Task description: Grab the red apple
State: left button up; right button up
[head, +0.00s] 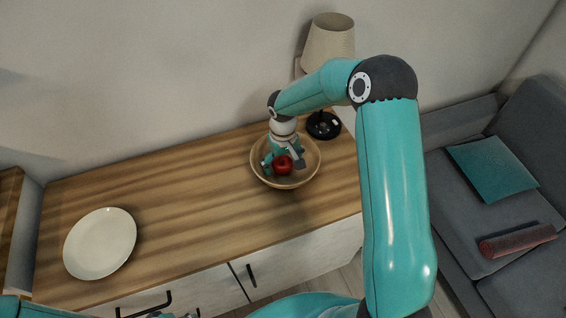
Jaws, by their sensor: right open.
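The red apple (283,166) sits in a round wooden bowl (304,178) on the wooden cabinet top. My right gripper (281,161) reaches down into the bowl, with its fingers open around or just above the apple. The fingers partly hide the apple, and I cannot tell whether they touch it.
A white plate (100,243) lies on the left of the wooden top (190,200). A table lamp (328,45) stands behind the bowl, close to my right arm. A grey sofa (470,235) is at the right. The top between plate and bowl is clear.

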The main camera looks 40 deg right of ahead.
jog(key=c, duration=1.3)
jog(key=shift+r, duration=0.2)
